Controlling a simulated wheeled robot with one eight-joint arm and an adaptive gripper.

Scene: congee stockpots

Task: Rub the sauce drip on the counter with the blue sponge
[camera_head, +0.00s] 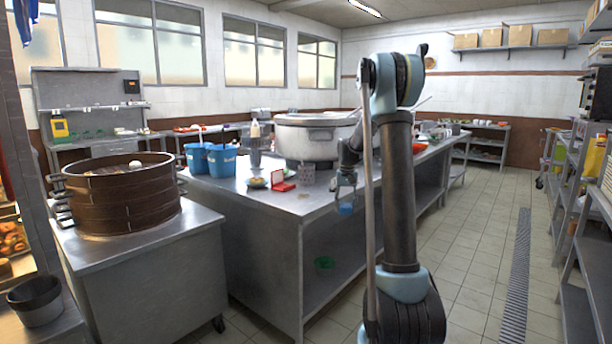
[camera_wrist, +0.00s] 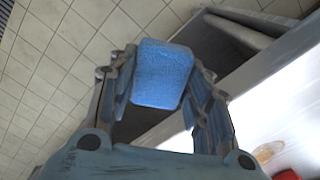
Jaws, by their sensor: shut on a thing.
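My gripper (camera_wrist: 160,82) is shut on the blue sponge (camera_wrist: 162,75), which sits between its two fingers. In the head view my gripper (camera_head: 345,190) hangs by the counter's right edge, with the sponge (camera_head: 346,208) below it. In the wrist view floor tiles and a lower shelf lie behind the sponge, so it appears outside the counter edge. A tan-orange patch, which looks like the sauce drip (camera_wrist: 268,152), lies on the bright steel counter (camera_wrist: 285,105) at lower right, apart from the sponge.
On the counter (camera_head: 228,190) stand a large pot (camera_head: 312,138), blue buckets (camera_head: 222,161), a metal grater (camera_head: 307,173) and an open red box (camera_head: 284,186). A brown steamer (camera_head: 122,195) stands on the left table. The tiled aisle at right is clear.

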